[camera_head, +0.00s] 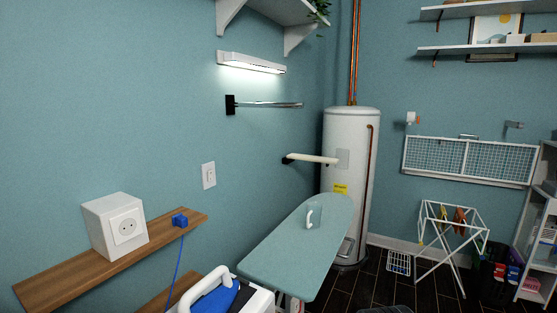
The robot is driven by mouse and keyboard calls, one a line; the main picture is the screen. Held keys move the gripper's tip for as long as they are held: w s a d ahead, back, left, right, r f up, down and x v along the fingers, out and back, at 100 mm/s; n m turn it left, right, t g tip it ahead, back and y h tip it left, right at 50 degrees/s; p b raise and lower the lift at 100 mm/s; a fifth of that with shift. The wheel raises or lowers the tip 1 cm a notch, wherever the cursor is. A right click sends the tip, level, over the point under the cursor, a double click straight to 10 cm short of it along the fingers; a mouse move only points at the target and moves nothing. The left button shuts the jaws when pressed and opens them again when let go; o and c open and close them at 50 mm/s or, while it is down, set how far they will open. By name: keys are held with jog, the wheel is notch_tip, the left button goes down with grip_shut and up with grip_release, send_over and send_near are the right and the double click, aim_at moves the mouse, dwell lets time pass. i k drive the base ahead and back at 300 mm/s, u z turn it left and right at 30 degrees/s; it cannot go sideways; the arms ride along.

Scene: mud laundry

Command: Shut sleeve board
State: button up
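The sleeve board (314,158) appears to be the narrow cream-white board at the middle of the picture. It juts out level from the blue wall on a small black bracket (285,161), so it stands folded out. Its free end points right, in front of the white water heater. It is above the far part of the larger teal ironing board (290,255). My gripper is not in view.
A small item with a white handle (310,218) is on the ironing board. A wooden shelf (60,286) with a white socket box (115,226) is at left. The water heater (350,205) stands behind; a drying rack (450,235) is at right. A rail (265,104) hangs above.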

aim_at(328, 161)
jog(key=i, duration=0.7)
jog(key=z, duration=1.3)
jog(key=i, duration=3.2)
jog(key=u, duration=2.85)
